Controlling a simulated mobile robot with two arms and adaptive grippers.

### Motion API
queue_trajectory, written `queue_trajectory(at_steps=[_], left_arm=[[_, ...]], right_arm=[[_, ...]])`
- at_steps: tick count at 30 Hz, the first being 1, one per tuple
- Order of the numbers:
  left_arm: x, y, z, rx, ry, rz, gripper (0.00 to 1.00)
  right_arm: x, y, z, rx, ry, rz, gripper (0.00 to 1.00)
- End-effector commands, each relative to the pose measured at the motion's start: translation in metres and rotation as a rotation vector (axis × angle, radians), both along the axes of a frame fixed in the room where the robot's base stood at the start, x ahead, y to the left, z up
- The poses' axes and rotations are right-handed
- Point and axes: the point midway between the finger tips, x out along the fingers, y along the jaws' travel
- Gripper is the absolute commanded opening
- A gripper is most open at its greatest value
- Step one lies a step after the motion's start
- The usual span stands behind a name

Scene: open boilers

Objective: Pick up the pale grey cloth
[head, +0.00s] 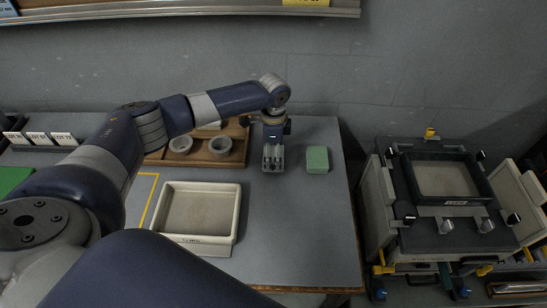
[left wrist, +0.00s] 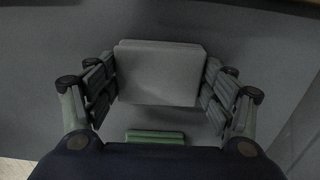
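The pale grey cloth (left wrist: 160,72) is a folded, flat, block-like pad in the left wrist view, on the grey table top. My left gripper (left wrist: 160,88) is open, with one finger at each side of the cloth. The gaps to its edges are very small, and I cannot tell whether the fingers touch it. In the head view my left gripper (head: 273,158) points down over the table and hides most or all of the cloth. My right gripper is not in view.
A green folded pad (head: 317,160) lies just right of the gripper. A wooden tray (head: 155,158) with grey rings is to its left. A cream-rimmed tray (head: 237,207) stands nearer. Grey equipment (head: 450,240) stands off the table's right edge. The front-right table top is clear.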

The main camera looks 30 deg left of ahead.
Motion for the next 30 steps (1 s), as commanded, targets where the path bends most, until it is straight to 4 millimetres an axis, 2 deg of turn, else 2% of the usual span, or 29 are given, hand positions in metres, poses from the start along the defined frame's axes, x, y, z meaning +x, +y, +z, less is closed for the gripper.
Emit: queue_trajectory(at_steps=[14, 17, 22, 30], left_arm=[[-0.001, -0.001, 0.001, -0.001, 0.004, -0.001, 0.52], [-0.001, -0.001, 0.008, -0.001, 0.003, 0.000, 0.52], [0.000, 0.000, 0.034, -0.003, -0.001, 0.000, 0.52], [-0.030, -0.048, 0.039, -0.004, 0.001, -0.006, 0.52]], right_arm=[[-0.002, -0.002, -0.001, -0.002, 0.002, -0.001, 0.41], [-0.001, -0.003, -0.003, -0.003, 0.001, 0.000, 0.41], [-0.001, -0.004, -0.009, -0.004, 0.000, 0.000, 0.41], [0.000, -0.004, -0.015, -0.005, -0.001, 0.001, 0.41]])
